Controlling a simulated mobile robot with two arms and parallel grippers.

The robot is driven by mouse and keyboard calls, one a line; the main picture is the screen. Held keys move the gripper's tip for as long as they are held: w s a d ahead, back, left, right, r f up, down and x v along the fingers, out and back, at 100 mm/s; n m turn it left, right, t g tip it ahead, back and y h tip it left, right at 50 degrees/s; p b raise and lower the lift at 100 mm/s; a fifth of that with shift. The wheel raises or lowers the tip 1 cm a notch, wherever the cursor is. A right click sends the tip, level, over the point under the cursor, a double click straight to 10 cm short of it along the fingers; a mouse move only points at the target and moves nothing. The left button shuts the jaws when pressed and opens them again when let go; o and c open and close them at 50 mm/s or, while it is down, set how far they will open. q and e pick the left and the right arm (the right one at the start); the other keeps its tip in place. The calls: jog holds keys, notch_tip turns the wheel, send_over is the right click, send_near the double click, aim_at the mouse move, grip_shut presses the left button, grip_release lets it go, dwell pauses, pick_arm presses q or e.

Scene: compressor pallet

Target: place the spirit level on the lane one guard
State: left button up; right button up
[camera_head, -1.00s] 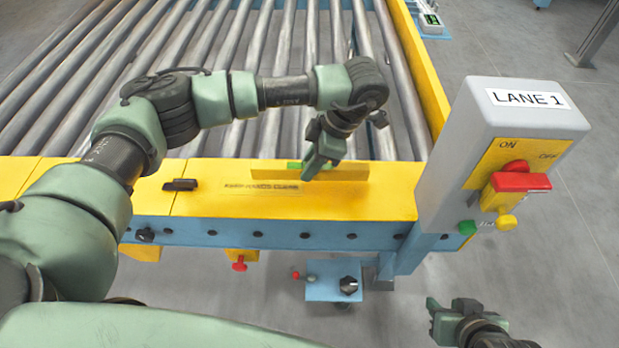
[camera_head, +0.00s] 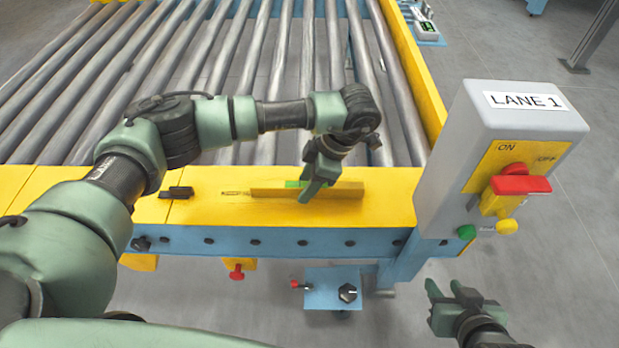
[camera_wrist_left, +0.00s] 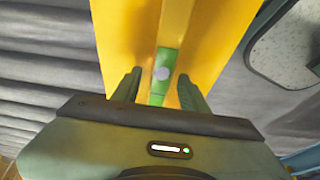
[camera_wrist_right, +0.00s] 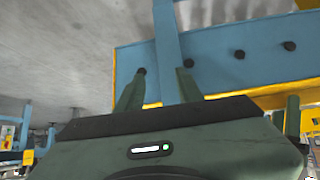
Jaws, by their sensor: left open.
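The spirit level, a yellow bar with a green vial, appears to lie flat along the yellow lane one guard (camera_head: 400,200) in the head view; its bare right part (camera_head: 345,191) shows. In the left wrist view the level's green vial section (camera_wrist_left: 160,85) lies between two spread fingers. My left gripper (camera_head: 310,190) is open around the middle of the level, with a gap to each finger. Its fingers hide part of the level. My right gripper (camera_head: 443,288) is open and empty, low in front of the conveyor.
A grey LANE 1 control box (camera_head: 520,150) with a red switch stands at the guard's right end. A dark clip (camera_head: 177,192) sits on the guard to the left. Metal rollers (camera_head: 230,60) lie behind. A blue bracket (camera_head: 330,288) sticks out below.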

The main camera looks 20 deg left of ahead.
pick_arm(q)
jog(key=p+v, duration=0.2)
jog(key=v, duration=1)
pick_arm(e)
jog(key=s+d+f+g, duration=0.1)
jog(key=s+g, duration=0.1)
jog(key=s, duration=0.3)
jog(key=s+d+f+g+h, duration=0.1)
jog(key=s+d+f+g, duration=0.1)
jog(key=s+g, duration=0.1)
jog(key=shift+s+f, duration=0.25)
jog(key=shift+s, duration=0.6)
